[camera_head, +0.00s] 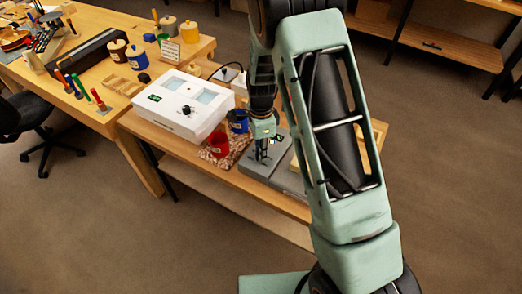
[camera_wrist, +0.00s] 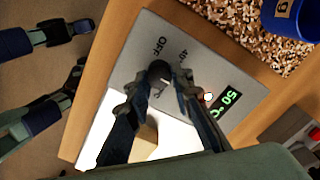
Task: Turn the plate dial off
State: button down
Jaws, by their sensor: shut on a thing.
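The grey plate unit (camera_head: 255,167) lies on the low wooden bench, with my gripper (camera_head: 263,157) reaching down onto it. In the wrist view the plate's face (camera_wrist: 125,65) carries a round dark dial (camera_wrist: 158,70), with "OFF" and a partly covered "4…" mark beside it. My gripper (camera_wrist: 160,84) is shut on the dial, one finger on each side. The dial has a light pointer line, partly hidden by the fingers; its exact setting is hard to read. A green display (camera_wrist: 229,97) reads 50 °C, with a small lit lamp beside it.
A white box (camera_head: 180,105) with its own black knob stands left of the plate. A red cup (camera_head: 219,144) and a blue cup (camera_head: 238,121) stand close by, on or beside a speckled mat (camera_wrist: 240,35). Another bench with tools is at the back left.

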jog(key=n+b, duration=0.2)
jog(key=shift+f+n, duration=0.1)
jog(key=shift+n, duration=0.2)
jog(key=n+b, duration=0.1)
jog(key=n, duration=0.2)
jog(key=shift+w+n+b, duration=0.1)
jog(key=shift+n+b, duration=0.2)
jog(key=shift+b, duration=0.05)
jog(key=n+b, duration=0.1)
jog(key=n, duration=0.2)
jog(key=shift+n, duration=0.3)
jog(key=n+b, duration=0.1)
jog(key=n, duration=0.2)
jog(key=shift+a+n+b, duration=0.1)
jog(key=shift+n+b, duration=0.25)
jog(key=shift+n, duration=0.05)
jog(key=n+b, duration=0.1)
jog(key=n, duration=0.4)
jog(key=shift+a, duration=0.1)
jog(key=n, duration=0.5)
jog(key=shift+a, duration=0.1)
